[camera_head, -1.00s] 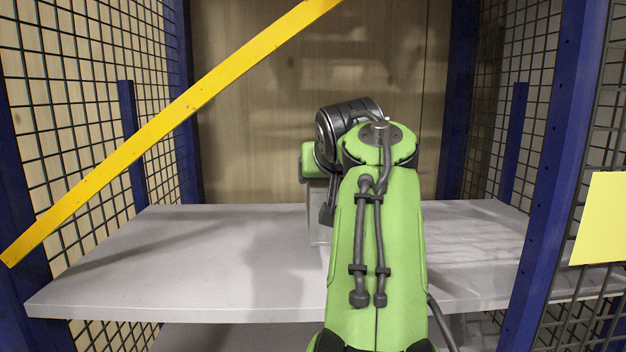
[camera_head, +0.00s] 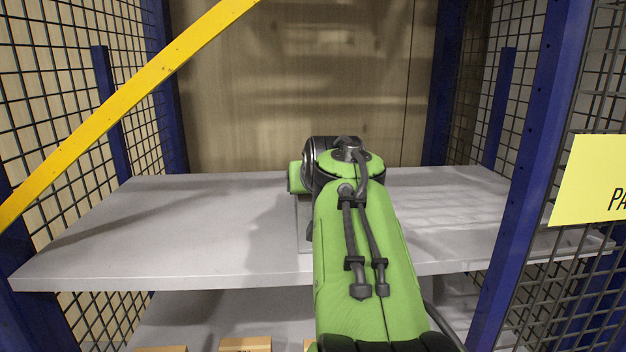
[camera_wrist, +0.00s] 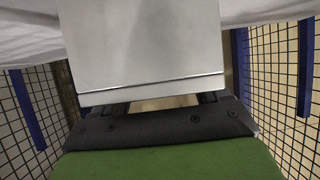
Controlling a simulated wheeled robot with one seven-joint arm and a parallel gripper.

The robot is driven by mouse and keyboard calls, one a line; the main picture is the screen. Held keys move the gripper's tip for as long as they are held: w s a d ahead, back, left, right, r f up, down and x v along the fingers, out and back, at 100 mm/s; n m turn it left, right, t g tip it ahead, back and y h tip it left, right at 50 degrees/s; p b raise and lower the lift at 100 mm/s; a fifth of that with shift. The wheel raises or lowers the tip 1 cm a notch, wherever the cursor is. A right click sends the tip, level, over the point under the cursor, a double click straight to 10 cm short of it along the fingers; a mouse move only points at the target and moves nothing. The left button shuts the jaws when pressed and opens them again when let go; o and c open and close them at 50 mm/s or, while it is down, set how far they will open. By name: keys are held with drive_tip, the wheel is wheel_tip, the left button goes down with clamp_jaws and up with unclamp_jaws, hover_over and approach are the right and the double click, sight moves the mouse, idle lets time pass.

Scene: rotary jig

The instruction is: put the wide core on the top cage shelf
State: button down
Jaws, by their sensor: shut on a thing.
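The wide core (camera_wrist: 140,45) is a flat-faced light grey block that fills the upper middle of the wrist view. My gripper (camera_wrist: 160,103) is shut on its near end. In the head view only a thin pale strip of the core (camera_head: 304,228) shows left of my green arm; my arm hides the rest and the jaws. The top cage shelf (camera_head: 190,235) is a wide pale grey board, and the core is over its middle. It also shows in the wrist view (camera_wrist: 30,40), at both sides of the core. I cannot tell whether the core touches the shelf.
Blue posts (camera_head: 525,170) and black mesh walls stand left and right. A yellow bar (camera_head: 130,90) slants across the upper left. A yellow sign (camera_head: 590,180) hangs at right. Wooden blocks (camera_head: 245,344) lie below the top shelf. The shelf's left part is clear.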

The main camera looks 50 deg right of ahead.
unclamp_jaws()
drive_tip(key=shift+f, duration=0.1)
drive_tip(key=shift+r+p, duration=0.25)
drive_tip(key=shift+p, duration=0.05)
drive_tip(key=b+v, duration=0.2)
drive_tip(key=v, duration=1)
drive_tip(key=shift+f, duration=0.15)
drive_tip(key=shift+s, duration=0.1)
drive_tip(key=w+a+f+n+y, duration=0.3)
drive_tip(key=a+f+y, duration=0.1)
drive_tip(key=a+f, duration=0.55)
drive_tip(key=s+a+f+n+g+y, duration=0.1)
drive_tip(key=s+a+f+n+y, duration=0.1)
drive_tip(key=a+f, duration=0.6)
drive_tip(key=s+a+f+n+g+y, duration=0.1)
drive_tip(key=s+a+f+n, duration=0.3)
drive_tip(key=a+f, duration=0.4)
wheel_tip(320, 180, down, 3)
drive_tip(key=shift+s+a+f+g+y, duration=0.2)
drive_tip(key=shift+s+a+g+y, duration=0.3)
drive_tip(key=shift+y, duration=0.4)
